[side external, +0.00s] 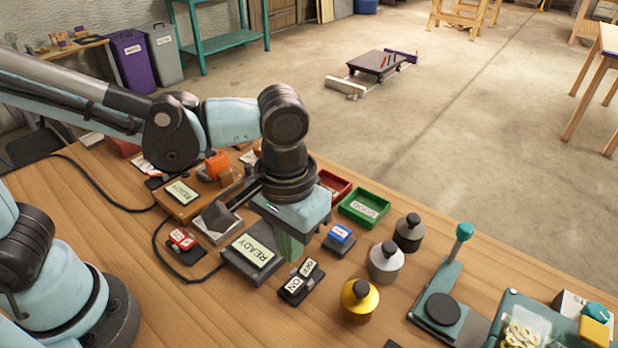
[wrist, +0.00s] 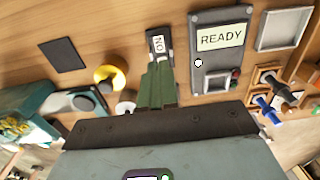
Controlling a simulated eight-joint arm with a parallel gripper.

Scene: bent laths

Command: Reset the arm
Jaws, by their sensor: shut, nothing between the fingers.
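My gripper (side external: 290,248) has green fingers pressed together with nothing between them. They point down over the wooden table, beside the right edge of a dark box with a lit READY display (side external: 253,250). In the wrist view the shut fingers (wrist: 158,75) lie between that READY box (wrist: 221,38) and a gold knobbed weight (wrist: 106,77), with their tips near a black ON/OFF switch (wrist: 157,42). The switch (side external: 300,282) also shows in the side view, its ON end nearer the camera. I cannot tell whether the fingers touch anything.
A blue button block (side external: 340,236) and a green tray (side external: 363,208) stand to the right of my gripper. Silver (side external: 385,262), dark (side external: 408,232) and gold (side external: 358,300) weights stand close by. A red-topped block (side external: 182,240) and a cable lie left.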

